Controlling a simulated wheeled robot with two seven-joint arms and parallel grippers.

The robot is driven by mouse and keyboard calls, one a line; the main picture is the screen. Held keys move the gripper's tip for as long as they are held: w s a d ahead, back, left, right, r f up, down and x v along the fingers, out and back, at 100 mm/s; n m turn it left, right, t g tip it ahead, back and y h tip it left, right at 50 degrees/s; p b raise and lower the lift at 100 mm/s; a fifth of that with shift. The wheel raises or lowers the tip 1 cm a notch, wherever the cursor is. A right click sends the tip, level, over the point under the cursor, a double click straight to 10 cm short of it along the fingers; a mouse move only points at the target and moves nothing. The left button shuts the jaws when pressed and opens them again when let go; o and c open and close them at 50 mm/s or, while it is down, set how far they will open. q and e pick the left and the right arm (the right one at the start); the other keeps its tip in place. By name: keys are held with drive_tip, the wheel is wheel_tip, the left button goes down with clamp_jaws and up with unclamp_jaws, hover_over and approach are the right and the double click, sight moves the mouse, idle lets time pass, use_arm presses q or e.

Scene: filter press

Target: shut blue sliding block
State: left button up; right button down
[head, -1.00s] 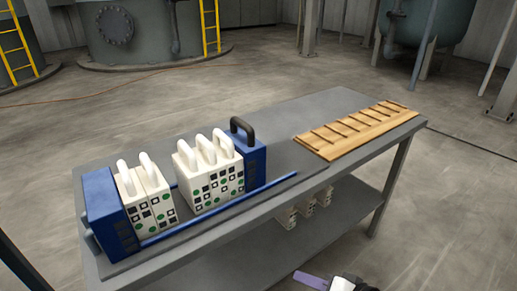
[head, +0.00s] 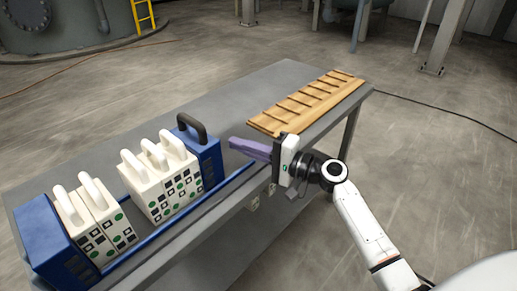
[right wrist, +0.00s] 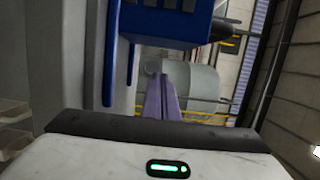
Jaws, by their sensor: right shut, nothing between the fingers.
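The blue sliding block (head: 207,158) with a black arched handle (head: 189,126) stands upright on the rails, at the right end of the press. White plates with handles stand in two groups, three (head: 160,180) close against the block and two (head: 95,220) by the blue end block (head: 48,245), with a gap between the groups. My right gripper (head: 232,143) is shut and empty, its purple fingers pointing left, just right of the sliding block and seemingly apart from it. In the right wrist view the fingers (right wrist: 161,98) are together below the blue block (right wrist: 160,22). My left gripper is not in view.
A blue rail (head: 180,222) runs along the press's front edge. A wooden slatted rack (head: 308,100) lies on the grey table (head: 268,85) behind my right gripper. The table top between block and rack is clear.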

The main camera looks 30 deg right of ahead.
sight(216, 165)
drive_tip(key=a+p, duration=0.1)
drive_tip(key=a, duration=0.2)
drive_tip(key=shift+a+r, duration=0.1)
drive_tip(key=shift+a, duration=0.15)
drive_tip(key=shift+s+a, duration=0.15)
drive_tip(key=shift+a, duration=0.3)
drive_tip(key=a, duration=0.1)
drive_tip(key=s+a+p, duration=0.1)
drive_tip(key=a, duration=0.2)
drive_tip(key=shift+s, duration=0.25)
drive_tip(key=shift+s+a, duration=0.1)
drive_tip(key=shift+a, duration=0.25)
drive_tip(key=shift+f, duration=0.2)
